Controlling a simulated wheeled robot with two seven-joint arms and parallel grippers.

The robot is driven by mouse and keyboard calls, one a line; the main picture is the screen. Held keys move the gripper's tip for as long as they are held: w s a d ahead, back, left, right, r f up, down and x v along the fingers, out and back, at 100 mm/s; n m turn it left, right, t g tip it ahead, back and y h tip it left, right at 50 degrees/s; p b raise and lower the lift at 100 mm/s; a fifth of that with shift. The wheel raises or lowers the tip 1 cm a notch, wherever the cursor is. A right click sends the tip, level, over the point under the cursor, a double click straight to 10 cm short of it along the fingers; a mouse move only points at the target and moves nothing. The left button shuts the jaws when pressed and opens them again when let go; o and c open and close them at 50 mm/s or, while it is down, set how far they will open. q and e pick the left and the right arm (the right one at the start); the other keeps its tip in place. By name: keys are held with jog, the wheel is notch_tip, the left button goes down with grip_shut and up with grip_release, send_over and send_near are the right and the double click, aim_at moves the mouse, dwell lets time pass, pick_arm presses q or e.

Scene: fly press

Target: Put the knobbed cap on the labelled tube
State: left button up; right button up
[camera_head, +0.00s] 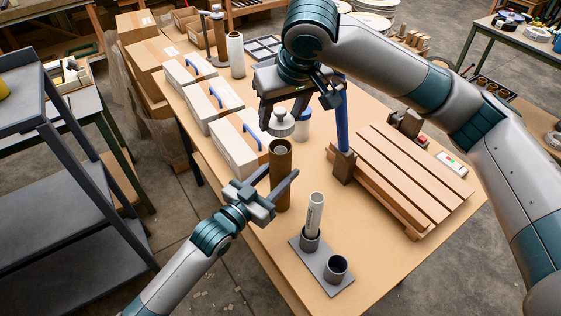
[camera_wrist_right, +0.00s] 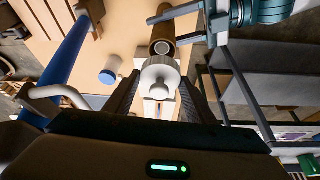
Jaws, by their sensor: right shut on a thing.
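My right gripper (camera_head: 283,118) is shut on the pale grey knobbed cap (camera_head: 281,124) and holds it above the brown tube (camera_head: 281,178). In the right wrist view the cap (camera_wrist_right: 160,74) sits between the fingers, a little apart from the tube's open end (camera_wrist_right: 162,46). The brown tube stands upright, its top open. My left gripper (camera_head: 281,171) has one finger on either side of this tube; whether both touch it I cannot tell. A white tube with dark print (camera_head: 315,213) stands in one cup of a grey two-cup holder (camera_head: 318,262).
A blue post on a wooden block (camera_head: 343,165) and a slatted wooden rack (camera_head: 405,175) stand right of my right gripper. A blue-lidded white jar (camera_head: 302,124) is close behind the cap. White boxes with blue handles (camera_head: 240,145) line the left edge. The front holder's other cup (camera_head: 337,266) is empty.

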send_over(279, 148)
jog(key=s, duration=0.1)
jog(key=shift+d+f, duration=0.15)
jog(key=shift+f, duration=1)
jog(key=shift+d+f, duration=0.1)
jog(key=shift+f, duration=1)
jog(key=shift+f, duration=0.15)
jog(key=shift+f, duration=0.75)
jog(key=shift+f, duration=0.65)
jog(key=o, duration=1.1)
jog(key=shift+r, duration=0.1)
jog(key=v, duration=1.1)
jog(key=shift+s+r, duration=0.25)
jog(key=shift+r, duration=0.1)
